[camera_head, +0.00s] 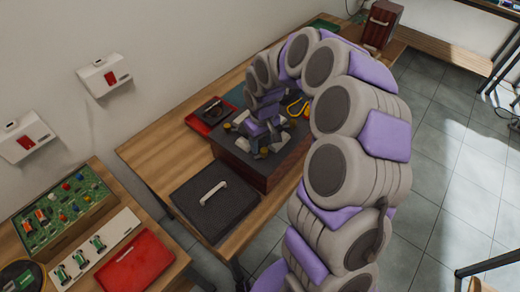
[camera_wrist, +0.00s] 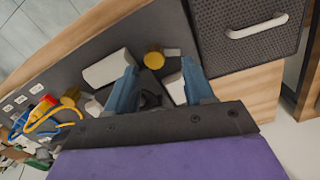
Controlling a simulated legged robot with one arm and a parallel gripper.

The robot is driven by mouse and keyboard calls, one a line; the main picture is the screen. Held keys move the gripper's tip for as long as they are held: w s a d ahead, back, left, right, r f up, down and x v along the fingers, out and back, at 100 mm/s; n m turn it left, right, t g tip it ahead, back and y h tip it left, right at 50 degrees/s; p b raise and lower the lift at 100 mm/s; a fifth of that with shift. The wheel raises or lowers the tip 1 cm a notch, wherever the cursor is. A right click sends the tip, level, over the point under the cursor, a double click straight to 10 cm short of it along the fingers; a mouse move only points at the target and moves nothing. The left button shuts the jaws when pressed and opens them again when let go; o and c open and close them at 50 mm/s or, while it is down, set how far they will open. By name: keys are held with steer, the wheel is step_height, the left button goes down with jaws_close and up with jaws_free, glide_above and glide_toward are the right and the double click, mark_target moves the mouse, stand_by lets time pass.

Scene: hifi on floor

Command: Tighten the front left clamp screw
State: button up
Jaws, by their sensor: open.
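A round yellow clamp screw head (camera_wrist: 154,58) stands on the dark grey top of a fixture (camera_wrist: 70,75) in the wrist view. My gripper (camera_wrist: 160,67) has two blue fingers, spread apart and empty. The screw head shows between and just beyond the fingertips; I cannot tell whether they touch it. White blocks lie beside the fingers, one (camera_wrist: 106,69) at the left and one (camera_wrist: 175,88) partly behind the right finger. In the head view the fixture is a brown box (camera_head: 283,168) on the wooden table, with a yellow screw head (camera_head: 265,151) near its front edge. My arm hides much of its top.
Yellow and blue cables (camera_wrist: 50,115) lie left in the wrist view. A green board (camera_head: 62,210) and red case (camera_head: 136,263) occupy another table.

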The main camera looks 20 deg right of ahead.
mark_target(264, 150)
steer(key=shift+d+f, duration=0.95)
steer(key=shift+f, duration=0.2)
steer(key=shift+d+f, duration=0.1)
steer(key=shift+f, duration=0.2)
steer(key=shift+a+f, duration=0.2)
steer(key=shift+a, duration=1.1)
steer(key=shift+c, duration=0.5)
steer(key=shift+d, duration=0.9)
steer(key=c, duration=0.4)
steer(key=shift+c, duration=1.1)
steer(key=shift+a+r, duration=0.1)
steer(key=shift+a, duration=0.2)
jaws_close()
